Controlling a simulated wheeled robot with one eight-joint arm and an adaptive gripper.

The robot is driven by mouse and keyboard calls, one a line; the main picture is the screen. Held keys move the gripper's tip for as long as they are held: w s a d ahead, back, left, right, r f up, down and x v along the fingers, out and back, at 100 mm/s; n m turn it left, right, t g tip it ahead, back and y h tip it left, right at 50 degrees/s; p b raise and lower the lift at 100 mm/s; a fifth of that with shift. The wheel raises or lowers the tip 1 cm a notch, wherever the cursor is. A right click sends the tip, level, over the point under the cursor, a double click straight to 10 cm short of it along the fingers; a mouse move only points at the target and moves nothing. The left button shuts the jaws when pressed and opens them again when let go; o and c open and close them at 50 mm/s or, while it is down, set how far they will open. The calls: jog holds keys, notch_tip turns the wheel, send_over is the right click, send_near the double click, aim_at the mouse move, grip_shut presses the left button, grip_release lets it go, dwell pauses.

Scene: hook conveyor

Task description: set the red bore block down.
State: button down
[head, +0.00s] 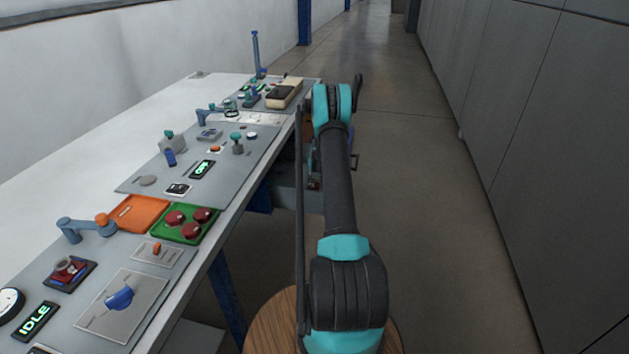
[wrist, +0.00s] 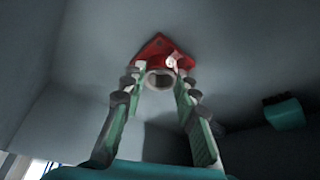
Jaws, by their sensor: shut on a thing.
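In the wrist view, the red bore block (wrist: 160,48) is at the fingertips of my gripper (wrist: 159,78). The gripper's two green-and-grey fingers are closed in on it from both sides. A round grey bore or collar shows between the fingertips, below the red part. Behind the block is a plain grey surface; I cannot tell whether the block touches it. In the head view my arm hides most of the gripper, and the held block cannot be made out.
A long table on the left holds a green tray (head: 160,236) with several red round parts, an orange tray (head: 139,213), and a red block in a dark fixture (head: 84,276). Panels with knobs and levers line it. Grey cabinets (head: 545,150) stand right; the floor between (head: 420,200) is clear.

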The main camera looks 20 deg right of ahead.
jog(key=c, duration=1.2)
grip_release()
jog(key=shift+f, duration=0.1)
jog(key=shift+o, duration=0.2)
jog(key=v, duration=1.2)
jog(key=s+a+r, duration=1.6)
jog(key=s, duration=0.4)
jog(key=s+a+f, duration=0.1)
jog(key=s+a, duration=0.3)
jog(key=s, duration=0.9)
jog(key=s+a, duration=0.4)
jog(key=s, duration=0.9)
jog(key=shift+s+a+f+n, duration=0.2)
jog(key=shift+s+f+n, duration=0.15)
jog(key=shift+n, duration=0.05)
